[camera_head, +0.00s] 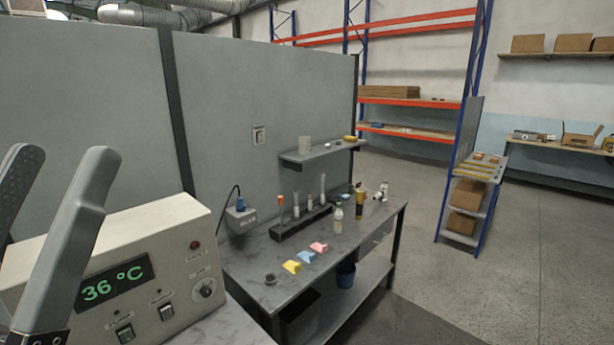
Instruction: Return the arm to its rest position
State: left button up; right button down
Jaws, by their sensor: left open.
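My left gripper (56,170) is close to the camera at the left edge. Its two grey fingers point upward and stand apart, with nothing between them. Its lower part is cut off by the picture's edge. The fingers partly cover a beige control box (150,238) whose green display reads 36 °C. My right gripper does not show.
A workbench (340,255) holds a dark rack (300,222), a white bottle (338,219) and coloured sponges (291,267). A wall shelf (325,152) hangs above it. A grey partition (90,120) stands behind. Open floor (480,290) lies at the right.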

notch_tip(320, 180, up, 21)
jog(key=p, duration=1.6)
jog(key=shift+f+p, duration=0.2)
jog(key=shift+p, duration=0.15)
